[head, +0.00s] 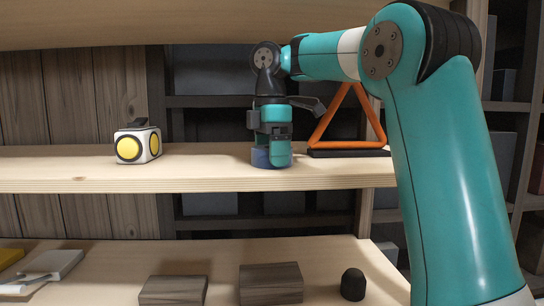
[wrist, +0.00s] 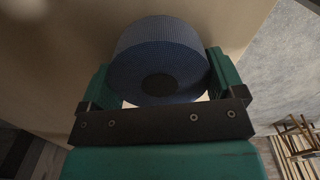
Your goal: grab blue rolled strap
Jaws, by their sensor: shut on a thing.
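The blue rolled strap (wrist: 160,52) is a round, ribbed blue coil with a dark centre. In the wrist view it sits between the two teal fingers of my gripper (wrist: 160,85), which is shut on it from both sides. In the head view my gripper (head: 271,150) points down at the front of the wooden shelf (head: 200,181). Only a small blue part of the strap (head: 260,158) shows there, at shelf level, mostly hidden behind the fingers. I cannot tell whether the strap still touches the shelf.
A white box-shaped device with yellow discs (head: 138,144) stands left on the shelf. An orange triangle on a dark base (head: 348,128) stands just right of my gripper. Below are wooden blocks (head: 271,283) and a black rounded object (head: 353,284). The shelf between device and gripper is clear.

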